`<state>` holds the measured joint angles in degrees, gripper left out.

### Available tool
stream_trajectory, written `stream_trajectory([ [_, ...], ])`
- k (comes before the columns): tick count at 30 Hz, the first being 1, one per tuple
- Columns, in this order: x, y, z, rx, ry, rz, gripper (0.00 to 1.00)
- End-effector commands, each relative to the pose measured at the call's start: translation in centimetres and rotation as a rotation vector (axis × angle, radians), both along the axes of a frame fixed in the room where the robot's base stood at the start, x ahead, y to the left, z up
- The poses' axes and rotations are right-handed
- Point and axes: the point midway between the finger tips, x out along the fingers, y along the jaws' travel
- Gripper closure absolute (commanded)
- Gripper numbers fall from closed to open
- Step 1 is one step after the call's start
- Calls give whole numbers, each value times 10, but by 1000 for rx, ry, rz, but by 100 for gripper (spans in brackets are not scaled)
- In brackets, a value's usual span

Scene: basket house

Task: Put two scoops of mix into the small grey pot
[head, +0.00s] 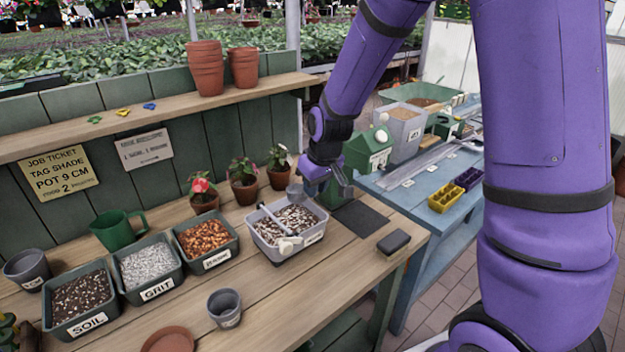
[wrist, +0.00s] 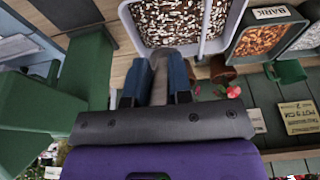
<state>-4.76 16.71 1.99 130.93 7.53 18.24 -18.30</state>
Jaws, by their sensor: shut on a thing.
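The mix tub (head: 263,245) is a pale grey bin of brown and white speckled mix on the wooden bench, with a white bar across it. My gripper (head: 318,180) is at its back right edge, shut on a grey scoop (head: 295,193). In the wrist view the grey scoop (wrist: 163,54) sits between the fingers (wrist: 158,78), pointing at the tub's rim (wrist: 215,45); its contents cannot be seen. A small grey pot (head: 225,309) stands upright at the front of the bench. Another grey pot (head: 27,271) stands at the far left. Their labels are too small to read.
Bins of soil (head: 82,302), grit (head: 150,272) and bark (head: 208,242) stand left of the tub. A terracotta saucer (head: 170,340) lies in front. A dark block (head: 393,242) is at the right.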

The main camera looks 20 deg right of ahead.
Motion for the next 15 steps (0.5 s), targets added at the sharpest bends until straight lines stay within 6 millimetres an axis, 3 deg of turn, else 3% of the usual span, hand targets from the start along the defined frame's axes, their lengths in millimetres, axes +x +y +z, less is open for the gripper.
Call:
stream_trajectory([
  [10,16,6,-30,-68,200,2,100],
  [15,15,5,-47,-67,204,0,100],
])
